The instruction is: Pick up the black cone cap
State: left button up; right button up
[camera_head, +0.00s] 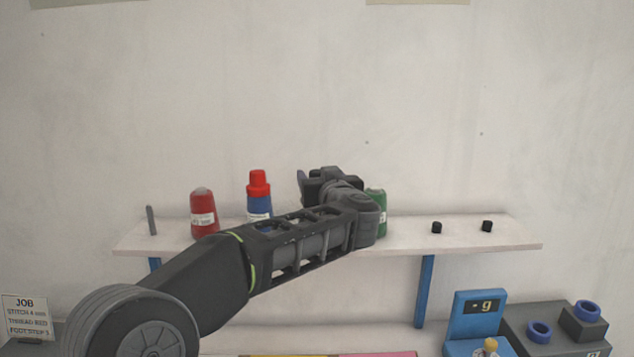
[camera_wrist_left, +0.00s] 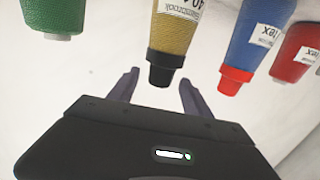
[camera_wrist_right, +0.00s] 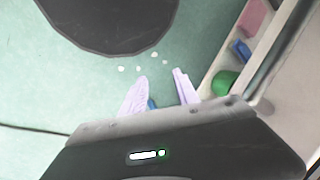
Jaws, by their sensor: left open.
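The black cone cap (camera_wrist_left: 160,68) sits on the top of a gold thread cone (camera_wrist_left: 178,30), which appears inverted in the left wrist view. My left gripper (camera_wrist_left: 158,76) is open, with one finger on each side of the cap in that view; I cannot tell whether they touch it. In the head view my left gripper (camera_head: 322,183) is over the shelf and hides the gold cone and its cap. My right gripper (camera_wrist_right: 157,77) is open and empty, seen only in the right wrist view.
The pale shelf (camera_head: 400,243) also holds a red cone (camera_head: 203,214), a blue cone with a red cap (camera_head: 258,184), a green cone (camera_head: 377,213), a grey pin (camera_head: 151,220) and two small black pieces (camera_head: 436,227). The green and blue cones flank the gold one.

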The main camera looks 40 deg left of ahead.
pick_arm(q)
jog(key=shift+w+a, duration=0.15)
jog(key=shift+a, duration=0.05)
jog(key=p+x, duration=0.2)
jog(key=x, duration=0.2)
jog(key=shift+w+a, duration=0.2)
jog(key=shift+w, duration=0.05)
dwell(0.4)
grip_shut()
dwell(0.4)
